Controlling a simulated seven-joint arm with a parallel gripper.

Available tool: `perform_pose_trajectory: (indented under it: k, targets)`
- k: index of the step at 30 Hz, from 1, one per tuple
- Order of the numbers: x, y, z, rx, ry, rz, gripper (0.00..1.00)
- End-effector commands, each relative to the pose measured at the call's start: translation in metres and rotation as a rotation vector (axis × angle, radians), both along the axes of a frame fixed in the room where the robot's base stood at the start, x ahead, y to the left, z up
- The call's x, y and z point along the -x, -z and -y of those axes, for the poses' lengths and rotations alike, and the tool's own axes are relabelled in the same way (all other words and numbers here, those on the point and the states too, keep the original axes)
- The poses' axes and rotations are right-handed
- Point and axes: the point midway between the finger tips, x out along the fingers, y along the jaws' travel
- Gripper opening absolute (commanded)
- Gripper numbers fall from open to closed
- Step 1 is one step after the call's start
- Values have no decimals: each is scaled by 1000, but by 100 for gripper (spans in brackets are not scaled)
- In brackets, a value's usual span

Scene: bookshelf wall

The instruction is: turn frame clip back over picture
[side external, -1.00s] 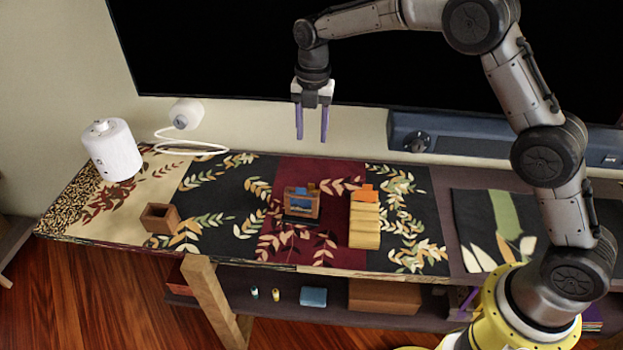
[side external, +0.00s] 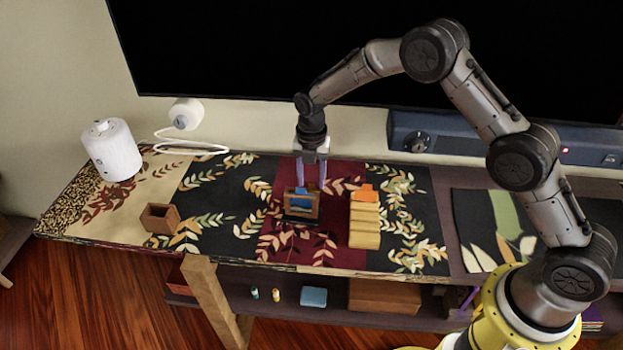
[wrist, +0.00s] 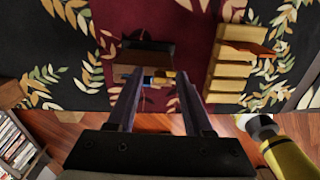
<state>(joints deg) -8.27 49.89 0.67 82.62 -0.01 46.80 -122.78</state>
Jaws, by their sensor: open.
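A small wooden picture frame (side external: 302,203) stands upright on the dark red part of the table runner, its picture facing the side camera. Small blue and yellowish parts show at its top edge; which of them is the clip, I cannot tell. In the wrist view the frame (wrist: 145,55) appears from above, with a blue part (wrist: 150,80) and a yellowish part close to the fingertips. My gripper (side external: 311,184) is open and points down, its two purple fingers at or just behind the frame's top. Contact is unclear.
A stepped yellow wooden block (side external: 364,226) with an orange piece (side external: 367,191) on top stands close to the right of the frame. A small open wooden box (side external: 160,218) sits farther left. A white cylinder (side external: 112,150) stands at the far left. A dark screen (side external: 230,50) rises behind.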

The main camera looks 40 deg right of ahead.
Motion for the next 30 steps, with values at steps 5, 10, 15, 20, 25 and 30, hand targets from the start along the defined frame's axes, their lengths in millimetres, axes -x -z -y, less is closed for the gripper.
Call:
perform_pose_trajectory:
  k: [5, 10, 15, 20, 25, 30]
  targets:
    - [0, 5, 0, 0, 0, 0, 51]
    - [0, 5, 0, 0, 0, 0, 51]
    - [0, 5, 0, 0, 0, 0, 24]
    - [0, 5, 0, 0, 0, 0, 0]
    - [0, 5, 0, 0, 0, 0, 0]
    - [0, 4, 0, 0, 9, 0, 0]
